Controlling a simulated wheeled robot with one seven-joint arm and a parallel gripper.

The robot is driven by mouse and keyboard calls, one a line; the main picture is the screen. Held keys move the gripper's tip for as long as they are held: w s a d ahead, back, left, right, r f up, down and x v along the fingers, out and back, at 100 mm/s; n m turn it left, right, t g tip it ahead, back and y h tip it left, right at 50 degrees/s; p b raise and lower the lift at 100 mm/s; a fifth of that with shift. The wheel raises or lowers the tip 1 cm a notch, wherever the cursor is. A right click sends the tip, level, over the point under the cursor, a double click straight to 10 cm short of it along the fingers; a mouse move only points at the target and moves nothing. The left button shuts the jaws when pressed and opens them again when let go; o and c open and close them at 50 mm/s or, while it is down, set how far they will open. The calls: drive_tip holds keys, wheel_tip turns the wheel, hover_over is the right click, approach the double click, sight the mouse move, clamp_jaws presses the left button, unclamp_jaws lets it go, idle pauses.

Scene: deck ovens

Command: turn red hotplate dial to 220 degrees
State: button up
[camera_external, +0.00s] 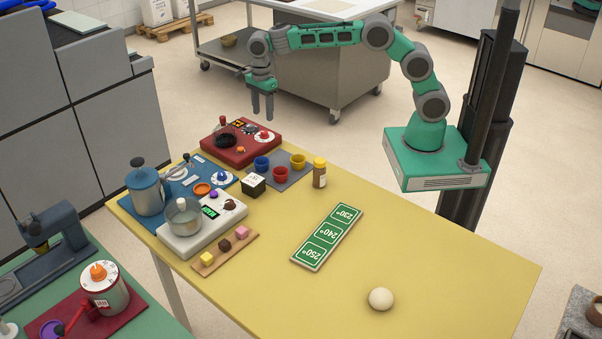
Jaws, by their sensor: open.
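The red hotplate (238,156) sits at the far left end of the yellow table.
Near the red hotplate are a grey mat with coloured cups (280,173), a blue unit (172,209), a white hotplate with a pot (218,228), a small dark box (253,184) and a brown jar (319,176). A green number board (328,234) and pale ball (381,299) lie right.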

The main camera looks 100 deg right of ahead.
sight(262, 129)
drive_tip(key=n, duration=0.1)
drive_tip(key=n+p, duration=0.1)
drive_tip(key=shift+s+r+n, duration=0.15)
drive_tip(key=shift+r+n, duration=0.1)
drive_tip(key=shift+n, duration=0.05)
drive_tip(key=n, duration=0.6)
drive_tip(key=shift+f, duration=0.2)
drive_tip(key=n, duration=0.7)
drive_tip(key=shift+n, duration=0.3)
drive_tip(key=n, duration=0.3)
drive_tip(key=shift+f+n, duration=0.1)
drive_tip(key=shift+n, duration=0.2)
drive_tip(key=n, duration=0.3)
drive_tip(key=shift+n, duration=0.4)
drive_tip(key=n, duration=0.6)
drive_tip(key=shift+n, duration=0.3)
drive_tip(key=n, duration=0.4)
drive_tip(key=shift+f+n, duration=0.1)
drive_tip(key=shift+n, duration=0.2)
wheel_tip(262, 129, down, 8)
drive_tip(key=shift+r+p, duration=0.2)
drive_tip(key=shift+p, duration=0.5)
clamp_jaws()
